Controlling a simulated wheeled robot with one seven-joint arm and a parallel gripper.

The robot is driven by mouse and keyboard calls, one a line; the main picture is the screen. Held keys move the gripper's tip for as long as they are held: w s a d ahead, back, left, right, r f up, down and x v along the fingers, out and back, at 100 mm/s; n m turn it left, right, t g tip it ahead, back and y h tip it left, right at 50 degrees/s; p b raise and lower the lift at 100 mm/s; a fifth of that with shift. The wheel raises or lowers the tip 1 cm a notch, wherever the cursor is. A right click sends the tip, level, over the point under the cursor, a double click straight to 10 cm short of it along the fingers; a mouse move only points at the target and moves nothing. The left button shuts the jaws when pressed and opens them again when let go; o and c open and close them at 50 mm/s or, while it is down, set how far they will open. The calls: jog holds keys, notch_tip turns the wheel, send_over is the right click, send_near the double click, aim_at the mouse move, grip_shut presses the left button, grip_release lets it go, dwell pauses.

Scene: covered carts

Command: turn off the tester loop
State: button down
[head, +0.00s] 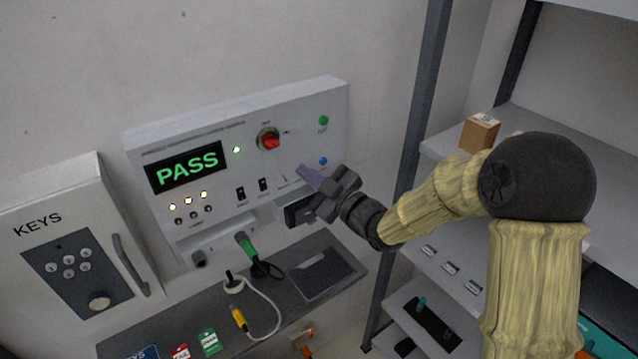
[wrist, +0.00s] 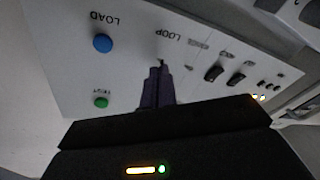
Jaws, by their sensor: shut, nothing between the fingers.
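The tester (head: 300,108) is a pale panel on the wall, with a display reading PASS in green. In the wrist view a small toggle (wrist: 160,62) stands beside the label LOOP, just beyond my fingertips. I cannot tell which way it is set or whether my fingers touch it. In the head view its lever is too small to read clearly. My gripper (head: 309,176) is in front of the panel's lower right, its purple fingers shut and empty. The fingers also show in the wrist view (wrist: 153,86), partly hidden behind the dark gripper body.
A blue LOAD button (wrist: 102,43) and a green button (wrist: 101,102) are near the fingers. Two dark rocker switches (head: 240,193) and a red rotary knob (head: 270,142) are also on the panel. A shelf upright (head: 412,150) stands right of the tester, close to my arm.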

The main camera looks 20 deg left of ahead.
jog(key=shift+r, duration=0.1)
jog(key=s+d+f+b, duration=0.2)
jog(key=d+f+b, duration=0.4)
jog(key=d+b, duration=0.1)
jog(key=shift+s+d+b, duration=0.2)
jog(key=shift+s+b, duration=0.15)
jog(key=shift+s, duration=0.05)
jog(key=shift+f, duration=0.1)
jog(key=w+d+f+m+t+h, duration=0.1)
jog(key=d+f+m+h, duration=0.5)
jog(key=d, duration=0.4)
jog(key=w+d+f+m+t+h, duration=0.1)
jog(key=w+d+f+m+h, duration=0.15)
jog(key=d+m+h, duration=0.4)
jog(key=s+d+f+m+g+h, duration=0.2)
jog(key=s+d+m+g, duration=0.1)
jog(key=s+d, duration=0.5)
jog(key=s+d+f+m+g+h, duration=0.3)
jog(key=s+d+m+g, duration=0.1)
jog(key=s+d, duration=0.4)
jog(key=shift+s+m, duration=0.35)
jog(key=shift+s, duration=0.35)
